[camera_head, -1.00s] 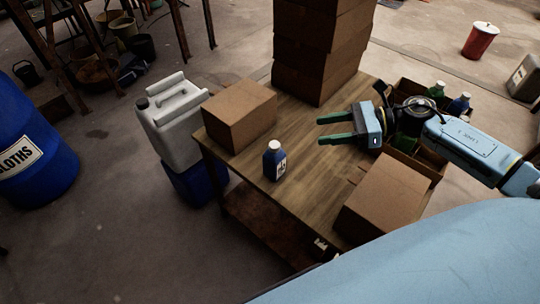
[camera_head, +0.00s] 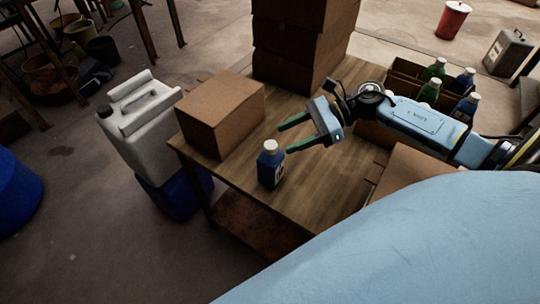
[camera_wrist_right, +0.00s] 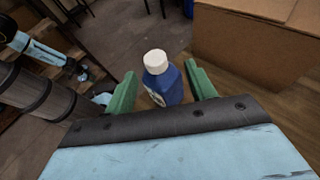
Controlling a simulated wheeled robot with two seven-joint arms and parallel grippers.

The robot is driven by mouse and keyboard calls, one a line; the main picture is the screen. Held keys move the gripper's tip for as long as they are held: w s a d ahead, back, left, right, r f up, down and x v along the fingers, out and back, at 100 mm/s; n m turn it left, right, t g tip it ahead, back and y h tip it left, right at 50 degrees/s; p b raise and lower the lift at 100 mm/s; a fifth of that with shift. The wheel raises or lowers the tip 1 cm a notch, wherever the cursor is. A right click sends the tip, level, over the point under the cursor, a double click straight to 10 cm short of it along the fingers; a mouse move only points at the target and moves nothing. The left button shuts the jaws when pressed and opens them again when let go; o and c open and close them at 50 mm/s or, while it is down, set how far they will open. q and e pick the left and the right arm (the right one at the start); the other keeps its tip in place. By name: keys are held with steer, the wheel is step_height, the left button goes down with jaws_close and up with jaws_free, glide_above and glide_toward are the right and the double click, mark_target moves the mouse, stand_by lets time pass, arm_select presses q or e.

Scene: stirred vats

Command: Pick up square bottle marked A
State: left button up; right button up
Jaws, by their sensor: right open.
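A blue square bottle (camera_head: 270,168) with a white cap stands upright near the front left edge of the wooden table. It has a pale label whose letter I cannot read. My right gripper (camera_head: 284,137) is open just beyond and to the right of the bottle in the head view. In the right wrist view the bottle (camera_wrist_right: 162,82) appears between the two green fingers of the gripper (camera_wrist_right: 163,88), toward their tips. Nothing is held. My left gripper is not in the head view.
A cardboard box (camera_head: 222,112) stands close behind and left of the bottle. Tall stacked boxes (camera_head: 300,45) stand at the back. A divided crate (camera_head: 405,75) holds several green and blue bottles at right. Another box (camera_head: 405,172) is at front right. The table's middle is clear.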

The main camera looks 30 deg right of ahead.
mark_target(265, 152)
steer(key=x, duration=0.8)
steer(key=shift+s+f, duration=0.15)
steer(key=shift+s, duration=0.15)
steer(key=shift+s+f, duration=0.1)
jaws_close()
